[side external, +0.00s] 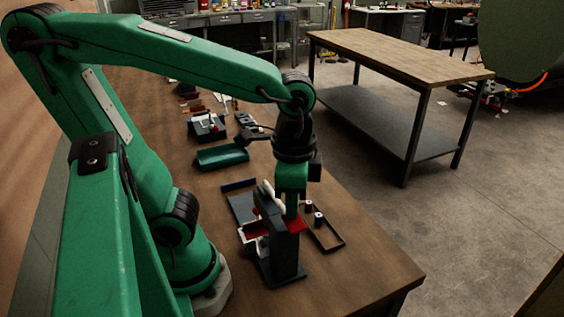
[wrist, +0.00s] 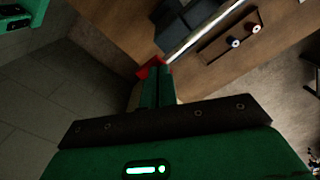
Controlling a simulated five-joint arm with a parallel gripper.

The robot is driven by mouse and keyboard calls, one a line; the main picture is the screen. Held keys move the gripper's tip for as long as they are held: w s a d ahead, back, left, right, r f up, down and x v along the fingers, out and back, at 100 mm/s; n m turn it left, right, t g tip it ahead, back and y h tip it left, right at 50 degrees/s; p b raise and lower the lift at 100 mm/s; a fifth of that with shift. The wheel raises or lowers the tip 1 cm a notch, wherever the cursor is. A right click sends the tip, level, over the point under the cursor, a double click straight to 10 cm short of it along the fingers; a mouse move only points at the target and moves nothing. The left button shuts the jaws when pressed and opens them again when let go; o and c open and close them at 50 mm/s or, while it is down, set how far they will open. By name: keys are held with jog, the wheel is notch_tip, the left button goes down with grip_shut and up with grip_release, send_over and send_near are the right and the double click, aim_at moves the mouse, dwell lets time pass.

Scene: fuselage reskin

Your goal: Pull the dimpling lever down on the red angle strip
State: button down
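The dimpling tool is a dark upright press (side external: 285,252) on a flat base near the table's front edge. Red pieces show on both sides of its post, one at the left (side external: 254,230) and one at the right (side external: 297,225). I cannot tell surely which is the angle strip. A pale, tilted bar (side external: 266,192) beside the post top may be the lever. My gripper (side external: 290,212) points down at the press top, its tips close to the right red piece. In the wrist view its green fingers (wrist: 157,90) look together, with red (wrist: 150,68) just beyond; any contact is hidden.
A dark blue-grey tray (side external: 239,204) and a green tray (side external: 221,157) lie behind. More tools line the table further back. The table's right front (side external: 375,270) is clear.

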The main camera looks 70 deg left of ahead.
notch_tip(320, 180, up, 9)
dwell(1.3)
jog(key=shift+f, duration=0.15)
dwell(0.6)
jog(key=w+a+f+n+t, duration=0.2)
jog(key=a+f+n+t, duration=0.3)
jog(key=a+n, duration=0.1)
jog(key=shift+w+a+t, duration=0.2)
jog(key=shift+a+t, duration=0.1)
jog(key=shift+a, duration=0.3)
